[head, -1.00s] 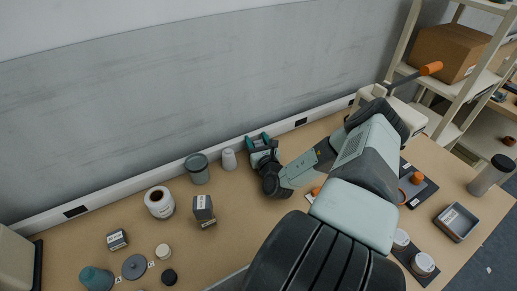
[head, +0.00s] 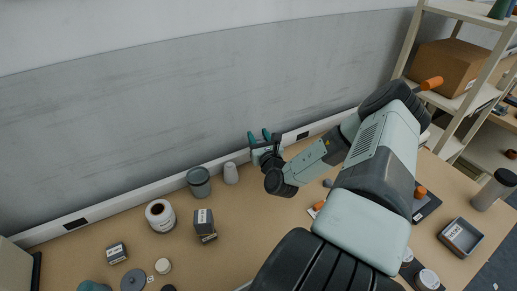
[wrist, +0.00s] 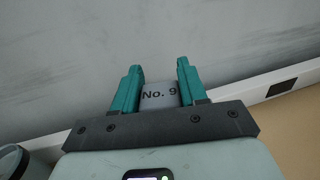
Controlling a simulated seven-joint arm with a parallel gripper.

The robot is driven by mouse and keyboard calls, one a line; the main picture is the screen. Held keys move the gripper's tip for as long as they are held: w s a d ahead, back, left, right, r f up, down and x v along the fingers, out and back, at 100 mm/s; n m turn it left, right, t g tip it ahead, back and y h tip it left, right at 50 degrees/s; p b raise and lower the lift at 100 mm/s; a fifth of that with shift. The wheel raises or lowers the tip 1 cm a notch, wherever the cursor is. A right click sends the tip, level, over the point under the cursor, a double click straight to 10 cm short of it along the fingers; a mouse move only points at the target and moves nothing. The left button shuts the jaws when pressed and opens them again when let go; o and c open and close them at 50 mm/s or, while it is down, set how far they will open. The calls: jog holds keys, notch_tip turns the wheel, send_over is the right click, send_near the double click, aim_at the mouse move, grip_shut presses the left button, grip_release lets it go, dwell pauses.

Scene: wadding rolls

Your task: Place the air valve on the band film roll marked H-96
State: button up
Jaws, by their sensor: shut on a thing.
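My gripper (head: 259,135) is near the wall, above the back of the table, with its teal fingers pointing up and away. In the wrist view, the gripper (wrist: 159,67) is shut on a small grey thing marked "No. 9" (wrist: 158,95), between the two fingers. I cannot tell from its shape whether this is the air valve. A white roll with a dark core (head: 160,215) stands at the left back of the table, well left of my gripper. It has a label too small to read, so I cannot confirm H-96.
A grey cup (head: 199,182) and a pale cone (head: 231,173) stand between the roll and my gripper. Dark labelled boxes (head: 203,221) stand right of the roll. A grey tray (head: 460,238) lies at the right.

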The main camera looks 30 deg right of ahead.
notch_tip(320, 180, up, 2)
jog(key=shift+r, duration=0.15)
jog(key=shift+w+a+r, duration=0.1)
jog(key=shift+a+r, duration=0.05)
jog(key=shift+a, duration=0.1)
jog(key=w+a+r+n+y, duration=0.2)
jog(key=a+n+y, duration=0.15)
jog(key=a, duration=0.25)
jog(key=w+a+r+n+y, duration=0.1)
jog(key=a+r+n+y, duration=0.15)
jog(key=a+y, duration=0.3)
jog(key=n+g+y, duration=1.3)
jog(key=n+g, duration=0.1)
jog(key=g, duration=0.4)
send_over(151, 212)
notch_tip(151, 212, down, 3)
jog(key=shift+r, duration=0.15)
jog(key=shift+f, duration=2.2)
jog(key=shift+f, duration=0.1)
